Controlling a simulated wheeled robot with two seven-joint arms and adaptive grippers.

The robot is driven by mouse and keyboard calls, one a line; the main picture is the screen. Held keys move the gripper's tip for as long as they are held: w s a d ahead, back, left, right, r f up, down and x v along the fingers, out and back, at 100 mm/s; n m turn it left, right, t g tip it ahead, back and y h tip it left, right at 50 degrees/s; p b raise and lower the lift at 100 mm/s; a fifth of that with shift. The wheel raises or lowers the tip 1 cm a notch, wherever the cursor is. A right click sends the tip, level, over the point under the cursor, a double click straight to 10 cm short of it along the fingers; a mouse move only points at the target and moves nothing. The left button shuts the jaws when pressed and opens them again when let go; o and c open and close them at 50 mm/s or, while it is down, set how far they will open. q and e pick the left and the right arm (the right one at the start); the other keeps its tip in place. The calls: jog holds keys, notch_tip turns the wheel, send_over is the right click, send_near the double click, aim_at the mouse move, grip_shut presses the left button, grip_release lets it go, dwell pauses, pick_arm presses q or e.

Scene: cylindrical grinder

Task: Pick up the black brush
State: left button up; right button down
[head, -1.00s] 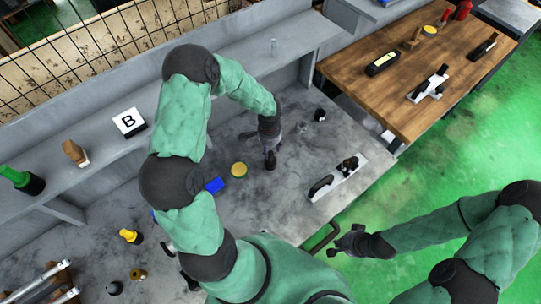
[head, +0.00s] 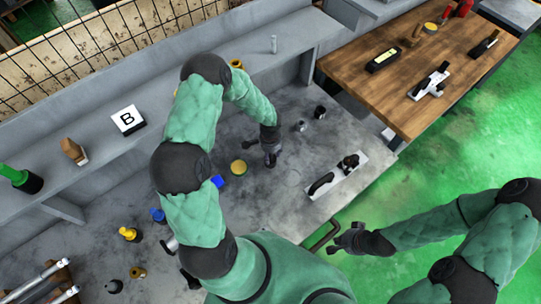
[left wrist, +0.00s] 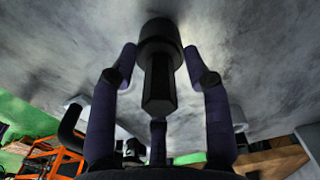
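My left gripper (head: 271,155) is low over the grey table, right of the yellow-topped round tin. In the left wrist view its fingers (left wrist: 158,75) are spread around a black object (left wrist: 160,88), which has a thick round part and a narrower faceted end pointing toward the camera. I take this to be the black brush. Narrow gaps seem to show between it and the side fingers, and the third finger is below it. In the head view the gripper mostly hides it. My right gripper (head: 348,240) is over the green floor, away from the table, too small to read.
The yellow-topped tin (head: 238,167) and a blue object (head: 217,182) are left of the gripper. A white block with black parts (head: 338,174) is to the right. A small silver piece (head: 300,126) and black piece (head: 320,111) stand behind. The raised shelf (head: 182,97) runs along the back.

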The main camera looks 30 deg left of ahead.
pick_arm(q)
grip_shut()
jog(key=shift+r, duration=0.1)
